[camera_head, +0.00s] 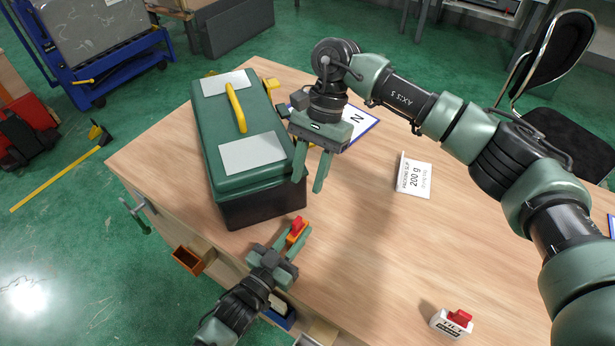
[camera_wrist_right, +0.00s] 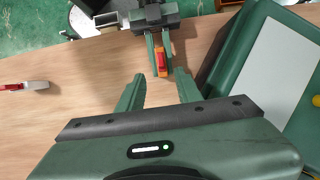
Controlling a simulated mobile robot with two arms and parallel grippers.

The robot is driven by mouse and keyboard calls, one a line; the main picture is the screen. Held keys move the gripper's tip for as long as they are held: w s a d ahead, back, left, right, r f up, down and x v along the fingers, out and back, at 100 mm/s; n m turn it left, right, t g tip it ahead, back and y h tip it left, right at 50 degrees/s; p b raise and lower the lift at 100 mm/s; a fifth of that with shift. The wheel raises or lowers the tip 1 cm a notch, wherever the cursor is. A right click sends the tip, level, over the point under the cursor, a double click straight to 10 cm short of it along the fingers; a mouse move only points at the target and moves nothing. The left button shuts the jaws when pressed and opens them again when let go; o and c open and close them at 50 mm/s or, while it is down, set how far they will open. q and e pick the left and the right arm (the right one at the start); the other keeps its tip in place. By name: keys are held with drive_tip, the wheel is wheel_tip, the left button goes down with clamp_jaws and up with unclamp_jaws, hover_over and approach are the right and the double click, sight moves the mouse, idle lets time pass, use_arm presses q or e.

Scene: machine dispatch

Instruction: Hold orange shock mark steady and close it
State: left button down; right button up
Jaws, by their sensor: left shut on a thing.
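The orange shock mark (camera_head: 297,231), with a red part on top, is held in my left gripper (camera_head: 295,237) at the front edge of the table, just in front of the green toolbox (camera_head: 218,144). My left gripper is shut on it. The mark also shows in the right wrist view (camera_wrist_right: 161,62), between the left fingers. My right gripper (camera_head: 309,183) is open and empty, above the table beside the toolbox. In the right wrist view its spread fingertips (camera_wrist_right: 159,75) point toward the mark, apart from it. I cannot tell whether the mark's red part is closed.
A white tilt mark (camera_head: 450,323) with a red part stands at the table's front right. A packing slip card (camera_head: 413,175) stands mid-table, and a blue-edged sheet (camera_head: 356,122) lies behind my right gripper. Open drawers with bins (camera_head: 188,259) lie below the front edge. The table's right middle is clear.

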sight(290, 244)
use_arm(q)
drive_tip(key=c, duration=1.2)
unclamp_jaws()
drive_tip(key=v, duration=0.7)
drive_tip(key=shift+s+a, duration=0.25)
drive_tip(key=shift+s, duration=0.05)
